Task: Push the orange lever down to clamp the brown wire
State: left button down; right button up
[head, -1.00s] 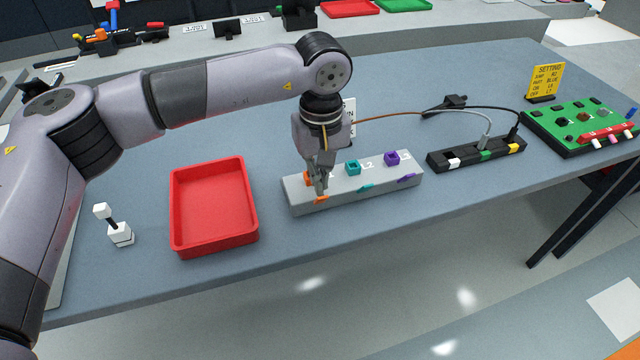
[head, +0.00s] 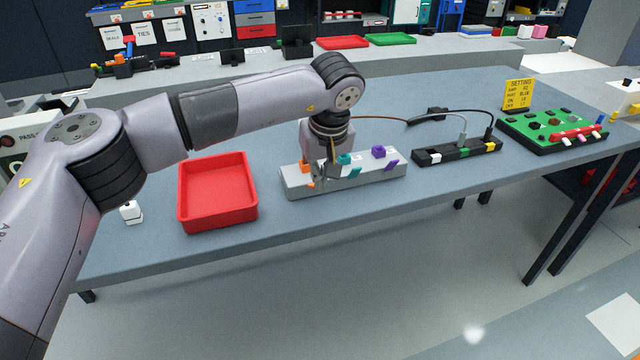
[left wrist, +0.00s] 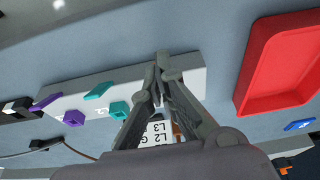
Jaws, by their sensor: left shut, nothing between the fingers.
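The grey terminal block (head: 375,174) lies on the table, with orange, teal and purple sockets and levers. The orange lever (head: 310,184) is at its left front, partly covered by my left gripper (head: 321,181); I cannot tell how far down it is. The orange socket (head: 304,167) is behind it. The brown wire (head: 385,120) runs from the black strip's side to behind my gripper; its end is hidden. In the left wrist view my left gripper (left wrist: 166,62) is shut and empty over the block, fingertips near its front edge. My right gripper is out of view.
A red tray (head: 218,222) stands left of the block and a small white object (head: 131,212) beyond it. A black strip (head: 457,152) with plugs and a green board (head: 555,135) are to the right. Teal (head: 354,173) and purple (head: 391,165) levers are close beside my gripper.

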pick_arm(q)
jog(key=shift+w+f, duration=0.25)
jog(key=shift+w, duration=0.2)
jog(key=shift+s+r, duration=0.15)
jog(key=shift+s, duration=0.1)
jog(key=shift+w, duration=0.15)
jog(key=shift+w+a+f+p, duration=0.25)
jog(key=shift+w+p, duration=0.05)
jog(key=shift+w, duration=0.35)
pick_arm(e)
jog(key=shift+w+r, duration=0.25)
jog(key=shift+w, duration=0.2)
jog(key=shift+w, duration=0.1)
